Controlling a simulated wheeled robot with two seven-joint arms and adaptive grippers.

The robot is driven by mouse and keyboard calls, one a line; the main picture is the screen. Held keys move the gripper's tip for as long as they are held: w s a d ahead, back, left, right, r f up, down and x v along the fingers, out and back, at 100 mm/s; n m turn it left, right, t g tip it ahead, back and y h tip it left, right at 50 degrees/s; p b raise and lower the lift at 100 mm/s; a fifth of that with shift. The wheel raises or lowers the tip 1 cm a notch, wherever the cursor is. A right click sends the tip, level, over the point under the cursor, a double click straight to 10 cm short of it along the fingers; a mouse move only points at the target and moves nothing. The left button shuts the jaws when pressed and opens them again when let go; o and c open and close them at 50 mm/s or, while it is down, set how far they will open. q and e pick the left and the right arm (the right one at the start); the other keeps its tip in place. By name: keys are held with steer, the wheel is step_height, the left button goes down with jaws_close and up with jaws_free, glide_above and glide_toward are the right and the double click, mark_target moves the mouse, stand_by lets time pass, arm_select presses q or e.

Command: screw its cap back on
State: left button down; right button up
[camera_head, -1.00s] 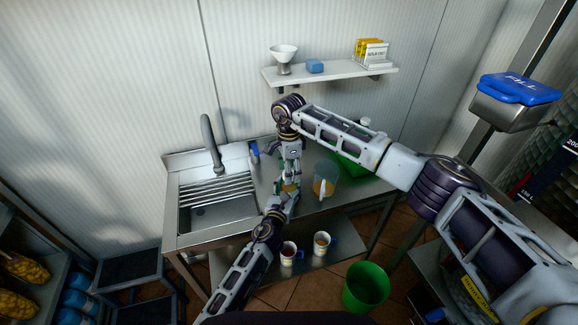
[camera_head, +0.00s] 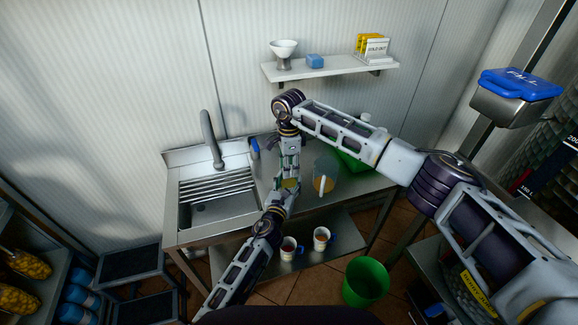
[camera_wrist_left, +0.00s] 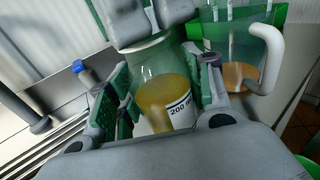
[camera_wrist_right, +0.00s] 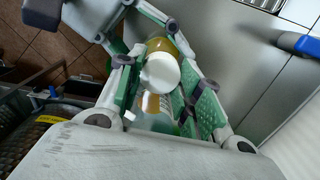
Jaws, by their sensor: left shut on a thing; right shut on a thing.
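A clear bottle (camera_wrist_left: 158,68) with yellow contents and a "200 ml" label stands between the fingers of my left gripper (camera_wrist_left: 160,105), which is shut on its body. The bottle also shows small in the head view (camera_head: 291,184). My right gripper (camera_wrist_right: 160,85) reaches in from above and is shut on the white cap (camera_wrist_right: 160,72) at the bottle's top. I cannot tell how tightly the cap sits on the neck.
A clear jug (camera_head: 325,178) with yellow liquid and a white handle stands close right of the bottle on the steel counter. A green container (camera_head: 355,165) is behind it. The sink (camera_head: 215,205) is left. Two mugs (camera_head: 321,238) sit on the lower shelf, with a green bin (camera_head: 366,283) nearby.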

steer(key=m, duration=0.3)
steer(key=shift+m, duration=0.4)
steer(key=m, duration=0.4)
steer(key=shift+m, duration=0.4)
steer(key=m, duration=0.3)
steer(key=shift+m, duration=0.4)
steer(key=m, duration=0.4)
steer(key=shift+m, duration=0.3)
steer(key=o, duration=1.1)
steer(key=shift+r, duration=2.2)
